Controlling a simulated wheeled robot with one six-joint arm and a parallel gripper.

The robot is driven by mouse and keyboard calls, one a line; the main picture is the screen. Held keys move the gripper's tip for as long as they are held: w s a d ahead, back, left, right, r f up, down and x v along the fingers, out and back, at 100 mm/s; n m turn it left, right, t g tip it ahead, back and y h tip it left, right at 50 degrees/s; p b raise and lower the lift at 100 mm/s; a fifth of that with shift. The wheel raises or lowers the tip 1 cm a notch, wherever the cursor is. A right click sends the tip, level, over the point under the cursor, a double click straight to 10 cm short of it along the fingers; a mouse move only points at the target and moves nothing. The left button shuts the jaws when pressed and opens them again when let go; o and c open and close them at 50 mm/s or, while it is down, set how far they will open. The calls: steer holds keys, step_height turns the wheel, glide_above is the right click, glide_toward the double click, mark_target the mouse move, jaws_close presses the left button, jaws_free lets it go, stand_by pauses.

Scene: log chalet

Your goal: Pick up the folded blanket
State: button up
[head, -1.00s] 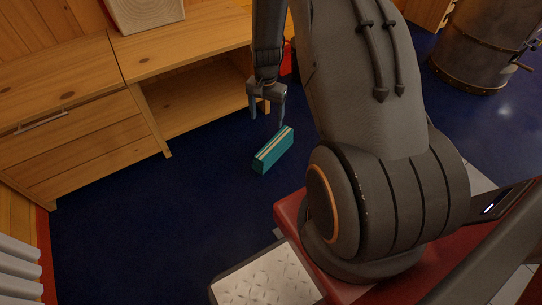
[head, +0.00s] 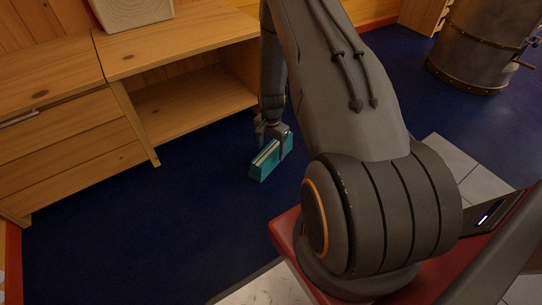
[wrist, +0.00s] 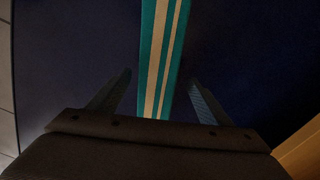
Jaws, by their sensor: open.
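The folded blanket (head: 264,164) is a small teal block with pale stripes along its top. It lies on the dark blue floor in front of the wooden cabinet. My gripper (head: 271,143) is open and pointed down at the blanket's far end. In the wrist view the blanket (wrist: 160,60) runs up the picture between the two open fingers of my gripper (wrist: 160,95), with a gap on each side. My gripper and forearm hide part of the blanket's far end in the head view.
A wooden cabinet (head: 185,50) with drawers and an open shelf stands behind and left of the blanket. A metal stove (head: 480,45) stands at the far right. Blue floor (head: 130,230) is clear left of the blanket.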

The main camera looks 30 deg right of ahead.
steer(key=f+b, duration=0.2)
steer(key=f, duration=0.2)
steer(key=shift+d+f, duration=0.1)
steer(key=shift+d, duration=0.1)
steer(key=c, duration=1.2)
steer(key=shift+r, duration=0.2)
